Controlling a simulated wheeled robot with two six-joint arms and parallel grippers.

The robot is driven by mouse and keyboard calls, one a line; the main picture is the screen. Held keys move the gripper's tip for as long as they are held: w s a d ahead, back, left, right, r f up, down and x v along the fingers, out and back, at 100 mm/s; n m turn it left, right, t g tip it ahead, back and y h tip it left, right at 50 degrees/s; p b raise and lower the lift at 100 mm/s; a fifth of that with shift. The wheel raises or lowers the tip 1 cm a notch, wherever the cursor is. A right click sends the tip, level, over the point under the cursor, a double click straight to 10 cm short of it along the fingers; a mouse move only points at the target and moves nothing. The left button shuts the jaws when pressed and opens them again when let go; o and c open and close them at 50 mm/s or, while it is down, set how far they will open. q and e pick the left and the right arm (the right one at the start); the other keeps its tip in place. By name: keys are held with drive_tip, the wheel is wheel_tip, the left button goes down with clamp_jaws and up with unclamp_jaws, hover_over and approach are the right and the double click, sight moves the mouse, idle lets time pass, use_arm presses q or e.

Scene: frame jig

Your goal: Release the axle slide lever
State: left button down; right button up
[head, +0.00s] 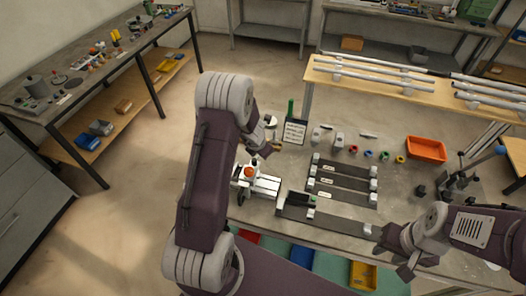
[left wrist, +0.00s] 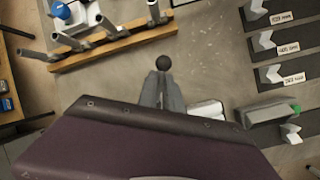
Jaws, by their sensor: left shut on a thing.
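My left gripper (left wrist: 162,88) is shut on the axle slide lever, whose dark ball knob (left wrist: 164,62) shows at the fingertips in the left wrist view. My right gripper (head: 396,258) is open and empty at the bench's front right, apart from the lever.
Dark strips (head: 342,184) with labelled white blocks lie right of the jig. A wooden rack (left wrist: 115,44) with grey tubes stands beyond the left gripper. An orange bin (head: 426,149) and a clamp stand (head: 459,178) sit at the bench's right.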

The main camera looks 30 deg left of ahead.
use_arm(q)
drive_tip(key=shift+w+a+r+n+g+y+p, duration=0.15)
drive_tip(key=shift+a+n+y+p, duration=0.2)
drive_tip(key=shift+n+p, duration=0.5)
drive_tip(key=shift+w+a+r+n+g+y+p, duration=0.1)
drive_tip(key=shift+a+n+g+y+p, duration=0.15)
drive_tip(key=shift+n+y+p, duration=0.55)
drive_tip(key=shift+w+a+r+n+g+y+p, duration=0.15)
drive_tip(key=shift+a+n+p, duration=0.35)
drive_tip(key=shift+n, duration=0.65)
drive_tip(key=shift+d+f, duration=0.1)
drive_tip(key=shift+f, duration=0.05)
drive_tip(key=c, duration=1.8)
unclamp_jaws()
drive_tip(key=shift+s, duration=0.1)
drive_tip(key=shift+d+f, duration=0.1)
